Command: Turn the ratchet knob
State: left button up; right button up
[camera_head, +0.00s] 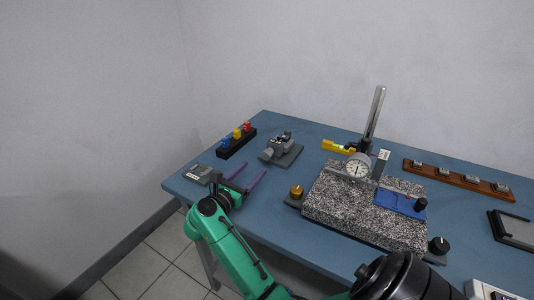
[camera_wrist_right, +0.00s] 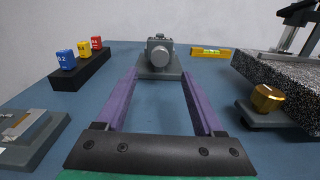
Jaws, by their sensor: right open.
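A grey device (camera_head: 281,149) on a flat base stands near the back of the blue table, left of centre. In the right wrist view its round grey knob (camera_wrist_right: 160,56) faces me, straight ahead between the finger lines; I take this as the ratchet knob. My right gripper (camera_head: 253,172) has two purple fingers, spread wide and empty. It also shows in the right wrist view (camera_wrist_right: 159,76). The fingertips point at the device and stop short of the knob, apart from it. My left gripper is not in view.
A black rack (camera_head: 237,143) with blue, yellow and red blocks stands left of the device. A grey plate (camera_head: 197,173) lies near the left edge. Right are a speckled granite block (camera_head: 340,208), a dial gauge (camera_head: 357,168), a gold knob (camera_head: 296,191) and a yellow level (camera_head: 338,147).

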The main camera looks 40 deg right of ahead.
aim_at(265, 157)
jog(key=p+x, duration=0.1)
jog(key=x, duration=0.9)
jog(key=shift+a, duration=0.1)
grip_shut()
